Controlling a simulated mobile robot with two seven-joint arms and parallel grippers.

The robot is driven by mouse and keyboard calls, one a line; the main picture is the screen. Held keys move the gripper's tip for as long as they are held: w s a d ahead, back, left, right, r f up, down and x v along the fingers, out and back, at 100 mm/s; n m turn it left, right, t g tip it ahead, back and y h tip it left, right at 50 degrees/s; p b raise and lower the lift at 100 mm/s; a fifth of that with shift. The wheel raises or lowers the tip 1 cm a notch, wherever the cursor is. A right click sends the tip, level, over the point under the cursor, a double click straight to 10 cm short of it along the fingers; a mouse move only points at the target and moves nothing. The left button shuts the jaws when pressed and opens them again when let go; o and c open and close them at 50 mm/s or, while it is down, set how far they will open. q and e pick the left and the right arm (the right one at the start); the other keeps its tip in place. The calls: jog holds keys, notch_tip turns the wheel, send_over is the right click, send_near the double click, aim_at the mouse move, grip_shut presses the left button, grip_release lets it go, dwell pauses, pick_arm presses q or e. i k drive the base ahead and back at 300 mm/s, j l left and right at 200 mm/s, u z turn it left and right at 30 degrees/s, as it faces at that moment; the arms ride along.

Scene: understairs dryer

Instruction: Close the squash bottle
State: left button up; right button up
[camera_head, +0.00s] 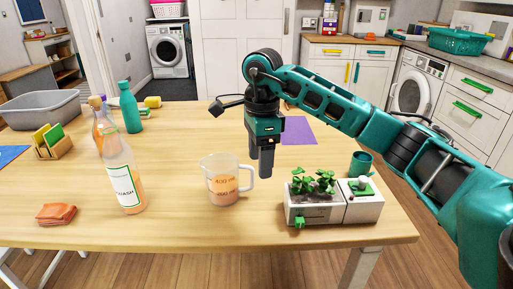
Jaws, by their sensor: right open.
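The squash bottle (122,178) stands upright at the left of the wooden table, clear with a white label. Its neck overlaps a tan stopper-like top (95,102) and something orange behind it; I cannot tell whether that top belongs to this bottle or another. My right gripper (266,165) points down above the table, right of the measuring jug and well apart from the bottle. It is open, and I see nothing held in it. My left gripper is not in view.
A measuring jug (221,184) with orange liquid stands between the bottle and my right gripper. A planter (312,213) and teal mug (361,163) are at the right. A teal bottle (130,110), grey basin (38,112), sponge rack (52,150) and orange cloth (56,214) are at the left.

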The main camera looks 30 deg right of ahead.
aim_at(120, 164)
jog(key=i+l, duration=0.7)
